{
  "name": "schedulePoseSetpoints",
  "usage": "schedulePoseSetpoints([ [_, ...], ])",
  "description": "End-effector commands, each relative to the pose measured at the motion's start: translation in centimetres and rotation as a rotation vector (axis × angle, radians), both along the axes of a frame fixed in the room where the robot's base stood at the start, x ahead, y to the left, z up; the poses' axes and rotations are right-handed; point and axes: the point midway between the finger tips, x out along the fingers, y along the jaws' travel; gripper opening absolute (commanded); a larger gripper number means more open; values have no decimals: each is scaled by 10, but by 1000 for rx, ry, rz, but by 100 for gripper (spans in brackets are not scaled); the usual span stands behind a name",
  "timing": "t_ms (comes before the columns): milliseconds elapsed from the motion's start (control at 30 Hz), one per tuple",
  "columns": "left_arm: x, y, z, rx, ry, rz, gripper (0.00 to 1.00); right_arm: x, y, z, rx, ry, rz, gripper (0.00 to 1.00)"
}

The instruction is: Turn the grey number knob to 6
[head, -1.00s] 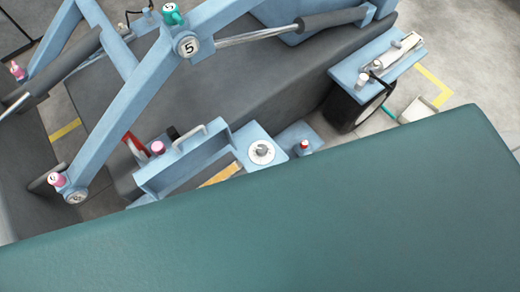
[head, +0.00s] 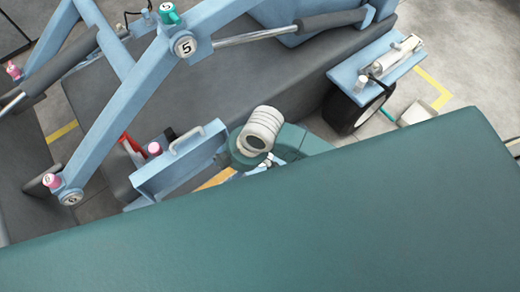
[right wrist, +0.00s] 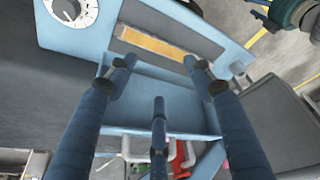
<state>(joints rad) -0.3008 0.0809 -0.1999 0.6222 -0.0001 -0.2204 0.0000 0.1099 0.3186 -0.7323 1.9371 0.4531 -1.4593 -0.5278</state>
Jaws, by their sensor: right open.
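The grey knob (right wrist: 66,8) sits on a white round dial with marks, at the top left edge of the right wrist view. The dial is cut off there, and I cannot read its setting. My right gripper (right wrist: 160,65) has its dark blue fingers spread, open and empty. They are over the blue box with an orange strip, below and to the right of the dial, apart from the knob. In the head view my right arm covers the dial and the fingers cannot be made out clearly. My left gripper is not in view.
A blue box with a pale handle (head: 187,140) stands left of my right arm. A pink cap (head: 154,149) and a red lever (head: 131,143) are beside it. Blue lift arms with a "5" disc (head: 185,45) cross the upper left. A black wheel (head: 357,106) stands to the right.

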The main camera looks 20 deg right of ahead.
Motion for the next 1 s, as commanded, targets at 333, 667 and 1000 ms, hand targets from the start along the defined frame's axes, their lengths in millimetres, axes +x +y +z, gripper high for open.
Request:
schedulePoseSetpoints([
  [333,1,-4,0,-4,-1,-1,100,76,-92,-53,-312,16,517,52],
  [667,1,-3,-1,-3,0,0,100,91,-122,-76,-365,35,571,52],
  [1000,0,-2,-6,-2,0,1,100,91,-122,-139,-365,34,568,52],
])
